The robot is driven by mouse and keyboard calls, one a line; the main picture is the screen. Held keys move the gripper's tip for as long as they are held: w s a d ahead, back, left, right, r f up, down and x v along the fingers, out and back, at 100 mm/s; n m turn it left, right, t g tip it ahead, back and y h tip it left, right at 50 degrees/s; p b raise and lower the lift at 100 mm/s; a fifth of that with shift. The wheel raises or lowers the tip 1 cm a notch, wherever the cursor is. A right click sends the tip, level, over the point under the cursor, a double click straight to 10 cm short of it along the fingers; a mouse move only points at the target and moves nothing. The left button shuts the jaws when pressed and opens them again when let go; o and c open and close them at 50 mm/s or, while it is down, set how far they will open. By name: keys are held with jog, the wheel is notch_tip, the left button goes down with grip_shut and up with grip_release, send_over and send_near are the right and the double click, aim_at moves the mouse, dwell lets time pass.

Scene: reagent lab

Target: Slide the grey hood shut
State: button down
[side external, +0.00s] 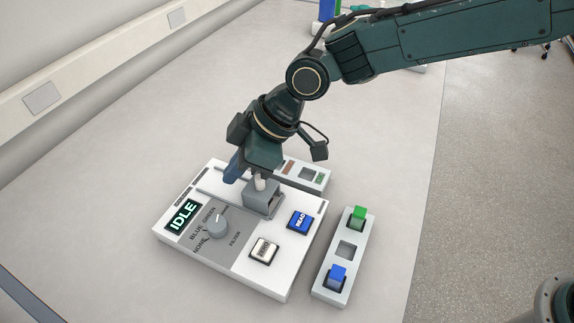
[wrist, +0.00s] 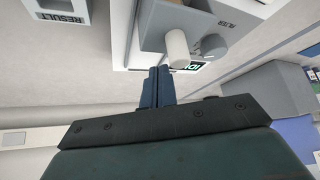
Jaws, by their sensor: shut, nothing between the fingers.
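The grey hood (side external: 264,199) is a small box on top of the white instrument (side external: 176,253), at the end of a slot near the instrument's back right. A pale upright knob (side external: 259,183) stands on the hood. In the wrist view the hood (wrist: 158,27) and its pale knob (wrist: 177,48) are just beyond my fingertips. My gripper (side external: 230,178) points down with its blue fingers together, left of the knob and apparently apart from it. In the wrist view the closed fingers (wrist: 158,72) are empty and beside the knob.
The instrument carries an IDLE display (side external: 183,216), a filter dial (side external: 218,227), a blue READ button (side external: 300,221) and a white button (side external: 263,250). A rack (side external: 346,250) with green and blue-topped pieces stands right. Another tray (side external: 318,183) stands behind. The left bench is clear.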

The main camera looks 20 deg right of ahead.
notch_tip(320, 180, up, 6)
dwell(1.0)
jog(key=shift+r, duration=0.1)
jog(key=s+d+r+m+t+h, duration=0.1)
jog(key=s+d+r+m+t, duration=0.3)
jog(key=d, duration=0.9)
jog(key=d+r+m+g+h, duration=0.1)
jog(key=d+r+m+h, duration=0.15)
jog(key=d+r, duration=0.7)
jog(key=s+d+f+m+h, duration=0.1)
jog(key=s+d+f+m, duration=0.2)
jog(key=s+d, duration=0.7)
jog(key=s+d+f+m+h, duration=0.2)
jog(key=s+d+m, duration=0.3)
jog(key=s+d, duration=0.5)
jog(key=shift+d+f+t, duration=0.4)
jog(key=shift+d+f, duration=0.2)
jog(key=shift+d, duration=0.45)
